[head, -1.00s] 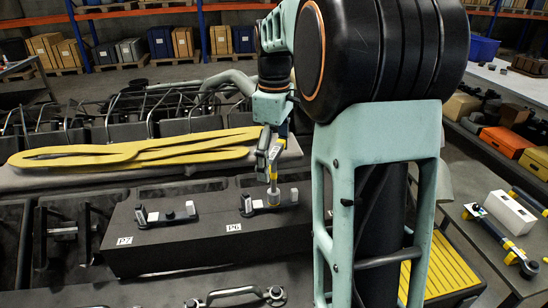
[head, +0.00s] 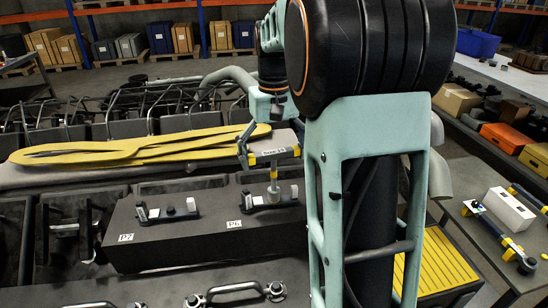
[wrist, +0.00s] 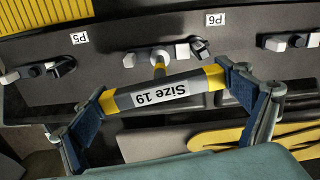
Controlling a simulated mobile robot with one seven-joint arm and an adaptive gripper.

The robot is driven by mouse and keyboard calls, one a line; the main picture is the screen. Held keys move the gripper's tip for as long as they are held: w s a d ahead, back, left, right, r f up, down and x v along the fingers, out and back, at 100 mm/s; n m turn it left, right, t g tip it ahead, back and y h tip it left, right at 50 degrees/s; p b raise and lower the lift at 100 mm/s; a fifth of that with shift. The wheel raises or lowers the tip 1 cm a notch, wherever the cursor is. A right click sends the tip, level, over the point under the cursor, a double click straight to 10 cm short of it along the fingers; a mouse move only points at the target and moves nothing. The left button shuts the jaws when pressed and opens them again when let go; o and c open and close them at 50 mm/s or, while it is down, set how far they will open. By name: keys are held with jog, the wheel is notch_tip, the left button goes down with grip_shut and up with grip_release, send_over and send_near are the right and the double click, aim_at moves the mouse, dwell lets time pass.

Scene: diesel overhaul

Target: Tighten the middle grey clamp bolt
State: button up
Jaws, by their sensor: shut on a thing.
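A T-handled wrench marked "Size 19" (wrist: 160,93), grey with yellow ends, is in my gripper (wrist: 172,98); its label also shows in the head view (head: 272,152). My gripper is shut on the handle, with a blue-padded finger at each end. The shaft (head: 274,175) stands about upright and reaches down to the middle of the grey clamp (head: 254,203) above the P6 label. In the wrist view its lower end covers the middle bolt (wrist: 160,59). The socket's exact fit on the bolt is hidden.
A similar clamp (head: 165,213) sits to the left by P7, and another (wrist: 40,70) by P5 in the wrist view. Yellow gaskets (head: 140,150) lie behind the dark block. A side table (head: 480,232) at right holds more tools and a white box (head: 508,211).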

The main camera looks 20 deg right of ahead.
aim_at(274, 152)
jog(key=m, duration=0.3)
jog(key=shift+m, duration=0.3)
jog(key=m, duration=0.8)
jog(key=shift+w+m, duration=0.1)
jog(key=shift+m, duration=0.3)
jog(key=m, duration=0.3)
jog(key=shift+n, duration=0.3)
jog(key=o, duration=1)
jog(key=shift+c, duration=0.2)
jog(key=c, duration=1.4)
jog(key=shift+r, duration=1.75)
